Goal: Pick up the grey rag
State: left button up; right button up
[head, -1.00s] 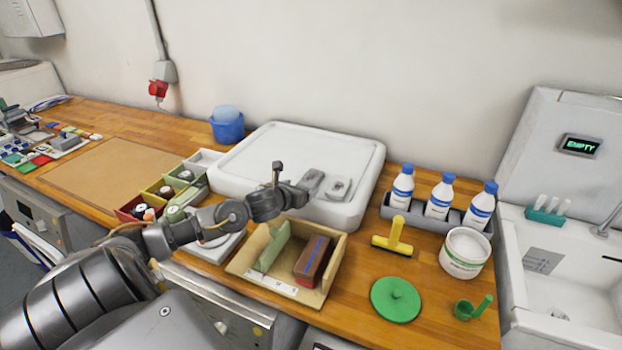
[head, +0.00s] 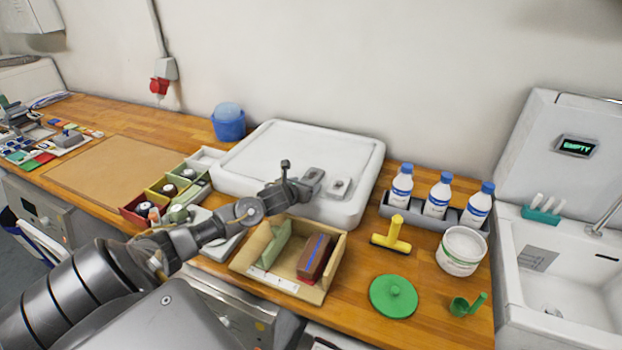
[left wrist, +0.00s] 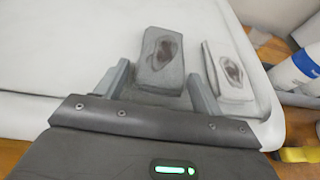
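The grey rag (head: 314,175) lies flat on the white tray-like surface (head: 263,157) near its front right. In the left wrist view the grey rag (left wrist: 161,55) shows a dark stain. A paler piece with a similar stain (left wrist: 232,70) lies just to its right, also seen in the head view (head: 340,187). My left gripper (head: 304,190) is low over the surface at the rag's near side. In the left wrist view its fingers (left wrist: 159,76) are apart, one on each side of the rag's near end. Contact cannot be told. My right gripper is out of view.
A cardboard box (head: 261,275) with a green and a brown block stands in front. White bottles (head: 437,196) in a grey rack, a yellow scraper (head: 391,238), a white tub (head: 462,250) and a green disc (head: 393,296) are to the right. A blue bucket (head: 228,124) stands behind.

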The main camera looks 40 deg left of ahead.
aim_at(304, 176)
pick_arm(q)
jog(key=c, duration=0.8)
jog(key=shift+r, duration=0.1)
jog(key=shift+r, duration=0.25)
notch_tip(304, 176, up, 2)
jog(key=shift+r+b, duration=0.15)
jog(key=shift+b, duration=0.15)
jog(key=s+d+r, duration=0.2)
jog(key=d+r, duration=0.1)
jog(key=d, duration=0.1)
jog(key=s+d+r, duration=0.5)
jog(key=d+r, duration=0.2)
jog(key=shift+s+d, duration=0.35)
jog(key=shift+s, duration=0.05)
